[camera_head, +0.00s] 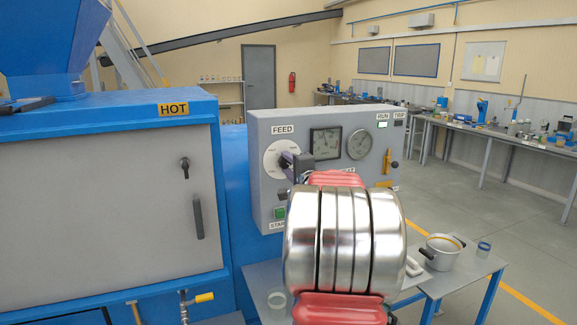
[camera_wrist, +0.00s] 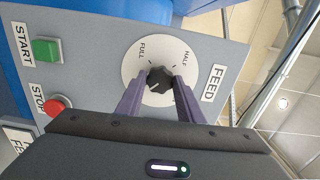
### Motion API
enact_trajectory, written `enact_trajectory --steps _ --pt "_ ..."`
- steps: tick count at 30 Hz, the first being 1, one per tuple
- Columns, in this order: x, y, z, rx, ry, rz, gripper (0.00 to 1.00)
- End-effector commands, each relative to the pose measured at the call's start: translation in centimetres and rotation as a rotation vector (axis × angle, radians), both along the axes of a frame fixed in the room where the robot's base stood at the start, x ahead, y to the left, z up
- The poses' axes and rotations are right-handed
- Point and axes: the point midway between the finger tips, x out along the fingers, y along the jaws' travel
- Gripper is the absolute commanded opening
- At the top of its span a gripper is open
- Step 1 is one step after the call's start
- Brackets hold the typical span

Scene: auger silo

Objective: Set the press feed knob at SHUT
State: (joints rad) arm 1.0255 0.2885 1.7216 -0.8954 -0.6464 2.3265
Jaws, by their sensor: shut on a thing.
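The feed knob (camera_wrist: 157,78) is black and sits at the centre of a round white dial (camera_wrist: 136,65) on the grey panel. In the wrist view the dial shows the words FULL and HALF; I cannot read a SHUT mark, and the lower dial is partly hidden by my fingers. A small pale mark shows on the knob, but I cannot tell its setting surely. My gripper (camera_wrist: 161,80) has its two purple fingers on either side of the knob, shut on it. In the head view the dial (camera_head: 274,156) shows beneath the FEED label, with my wrist covering the knob.
Green START (camera_wrist: 47,50) and red STOP (camera_wrist: 54,106) buttons are near the dial. A blue machine marked HOT (camera_head: 173,109) stands left. A pot (camera_head: 441,257) is on the table.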

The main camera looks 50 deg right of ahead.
Motion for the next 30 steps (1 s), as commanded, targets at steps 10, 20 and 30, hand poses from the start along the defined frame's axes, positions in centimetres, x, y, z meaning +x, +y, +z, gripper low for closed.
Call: enact_trajectory --steps 10,20,30 --pt "-0.05 -0.06 -0.89 0.049 -0.012 -0.002 0.11" --pt "-0.03 -0.04 -0.79 0.047 -0.013 -0.002 0.41" --pt "0.0 0.0 -0.32 0.041 -0.019 0.0 0.53"
